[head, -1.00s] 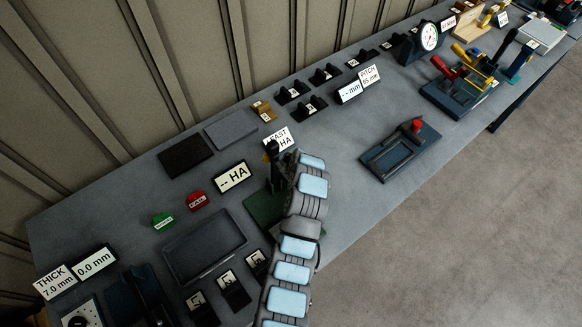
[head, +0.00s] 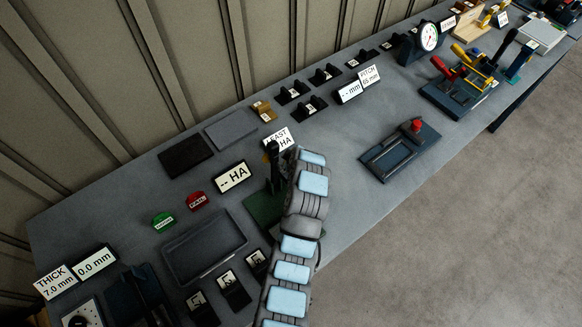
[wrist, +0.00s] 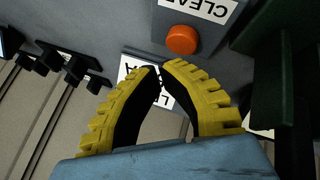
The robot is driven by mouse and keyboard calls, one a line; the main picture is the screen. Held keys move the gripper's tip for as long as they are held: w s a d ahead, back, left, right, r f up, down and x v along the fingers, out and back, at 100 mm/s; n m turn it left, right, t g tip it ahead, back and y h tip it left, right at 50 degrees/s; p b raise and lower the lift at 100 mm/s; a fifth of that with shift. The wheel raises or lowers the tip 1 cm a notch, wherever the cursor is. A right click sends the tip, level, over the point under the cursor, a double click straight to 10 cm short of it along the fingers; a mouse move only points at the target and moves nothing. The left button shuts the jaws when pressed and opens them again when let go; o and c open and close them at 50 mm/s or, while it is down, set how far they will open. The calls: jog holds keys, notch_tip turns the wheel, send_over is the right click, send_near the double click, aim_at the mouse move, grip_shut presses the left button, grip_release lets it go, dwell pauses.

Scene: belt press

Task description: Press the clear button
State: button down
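The clear button is a round orange-red knob (wrist: 182,40) on a grey plate in the wrist view, with a white "CLEA…" label (wrist: 200,6) beside it, cut off at the picture's edge. My gripper (wrist: 161,66) has two yellow ribbed fingers with dark inner faces. Their tips come together just below the button in the picture, with nothing held between them. The tips look apart from the button, though the distance in depth is hard to tell. In the head view my arm hides the button and most of the gripper.
A dark upright post (wrist: 285,90) stands close to the right of the fingers. A white sign (head: 278,139) ending in "HA" stands behind my arm. A "-- HA" display (head: 232,177), red button (head: 196,201), green button (head: 163,221) and dark tray (head: 205,246) lie left of it.

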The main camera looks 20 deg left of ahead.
jog(key=shift+r+p, duration=0.3)
jog(key=shift+r, duration=2.1)
